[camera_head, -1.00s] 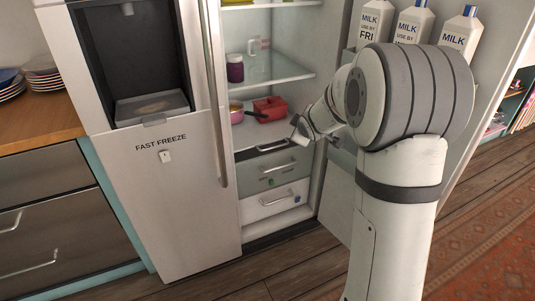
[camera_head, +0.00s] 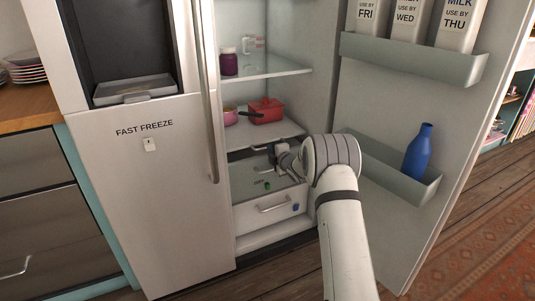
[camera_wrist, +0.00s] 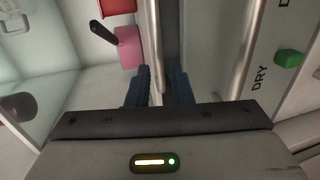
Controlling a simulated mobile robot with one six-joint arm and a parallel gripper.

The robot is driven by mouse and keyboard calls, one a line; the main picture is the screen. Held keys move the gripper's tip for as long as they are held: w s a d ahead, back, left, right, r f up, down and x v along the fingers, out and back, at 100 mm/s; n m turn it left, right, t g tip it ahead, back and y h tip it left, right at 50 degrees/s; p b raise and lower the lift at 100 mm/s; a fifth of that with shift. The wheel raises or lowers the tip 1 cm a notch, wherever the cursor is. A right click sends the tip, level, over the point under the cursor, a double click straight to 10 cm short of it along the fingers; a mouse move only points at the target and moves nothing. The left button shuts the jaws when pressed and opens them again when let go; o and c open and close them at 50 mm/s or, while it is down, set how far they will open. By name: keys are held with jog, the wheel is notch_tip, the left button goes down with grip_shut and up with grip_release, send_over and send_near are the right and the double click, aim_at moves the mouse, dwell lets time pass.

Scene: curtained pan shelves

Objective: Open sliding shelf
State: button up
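The fridge's right compartment stands open, with a stack of sliding shelves low inside. The top sliding shelf (camera_head: 238,156) lies just under the pan shelf, its front partly hidden by my gripper (camera_head: 277,152). In the wrist view my gripper (camera_wrist: 160,86) has its dark fingers apart, with a metal bar (camera_wrist: 158,45), seemingly the handle, running between them. I cannot tell whether the fingers touch it. The middle sliding shelf (camera_head: 250,180) bears a green knob (camera_wrist: 290,57) and the word DRY. The bottom drawer (camera_head: 255,219) has a metal handle and a blue knob.
A red pan (camera_head: 266,109) and a pink pan (camera_head: 231,116) sit on the shelf above. A purple jar (camera_head: 228,63) stands higher. The open fridge door (camera_head: 390,105), with milk bottles and a blue bottle (camera_head: 418,152), stands right of my arm. The freezer door (camera_head: 165,205) is left.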

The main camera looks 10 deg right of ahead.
jog(key=shift+x, duration=1.35)
grip_shut()
